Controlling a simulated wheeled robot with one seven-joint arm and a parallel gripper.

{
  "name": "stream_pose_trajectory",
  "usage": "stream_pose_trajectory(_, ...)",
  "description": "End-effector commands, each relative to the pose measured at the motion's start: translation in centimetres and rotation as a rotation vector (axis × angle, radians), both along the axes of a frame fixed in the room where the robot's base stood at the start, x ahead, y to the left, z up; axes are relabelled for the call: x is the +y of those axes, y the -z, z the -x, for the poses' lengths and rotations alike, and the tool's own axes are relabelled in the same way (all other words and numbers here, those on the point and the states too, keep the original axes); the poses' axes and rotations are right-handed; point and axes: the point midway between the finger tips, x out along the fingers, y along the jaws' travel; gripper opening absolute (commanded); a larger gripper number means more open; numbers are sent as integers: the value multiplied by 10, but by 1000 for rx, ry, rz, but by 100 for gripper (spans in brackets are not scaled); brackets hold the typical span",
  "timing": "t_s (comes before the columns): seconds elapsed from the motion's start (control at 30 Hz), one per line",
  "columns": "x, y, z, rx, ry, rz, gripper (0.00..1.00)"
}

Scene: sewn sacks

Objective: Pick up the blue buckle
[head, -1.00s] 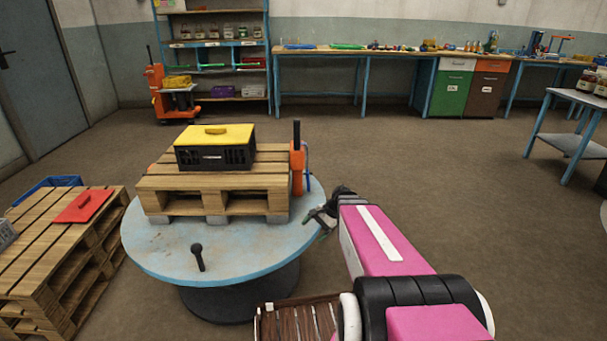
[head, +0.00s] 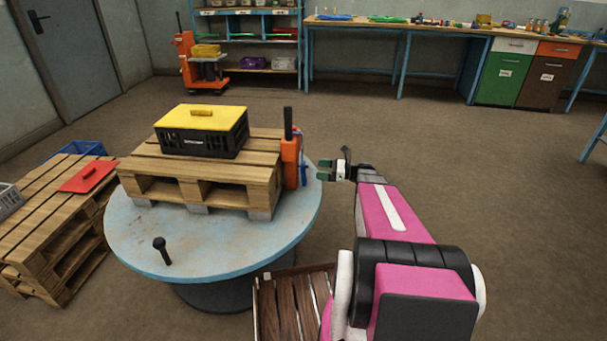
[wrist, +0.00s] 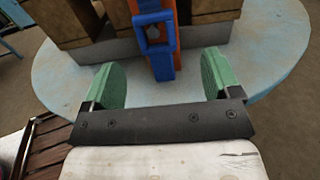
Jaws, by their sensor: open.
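The blue buckle (wrist: 154,32) shows in the wrist view as an upright blue frame with an opening, in front of an orange part. In the head view the blue buckle (head: 304,172) is a thin blue shape at the right of the orange upright with a black handle (head: 290,150). My gripper (head: 323,170) is just right of it, over the round table's right edge. In the wrist view my gripper (wrist: 160,77) is open and empty, its two green pads wide apart. The buckle lies ahead, between the pads' lines, not visibly touched.
The round blue table (head: 215,262) carries a wooden pallet (head: 225,172) with a yellow-lidded black crate (head: 202,132). A black peg (head: 161,250) stands at its front. Another pallet stack (head: 60,235) is at left. The floor at right is clear.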

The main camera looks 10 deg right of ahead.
Motion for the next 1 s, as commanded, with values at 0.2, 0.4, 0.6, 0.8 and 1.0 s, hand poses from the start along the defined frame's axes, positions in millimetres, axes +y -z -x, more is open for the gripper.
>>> stream_pose_trajectory(0.2,26,0,-8,-1,-1,0,83)
stream_pose_trajectory(0.4,40,0,-10,-1,-1,1,83)
stream_pose_trajectory(0.6,67,1,-16,-1,-2,3,83)
stream_pose_trajectory(0.8,78,1,-20,-2,0,2,83)
stream_pose_trajectory(1.0,77,1,-20,-2,0,2,63)
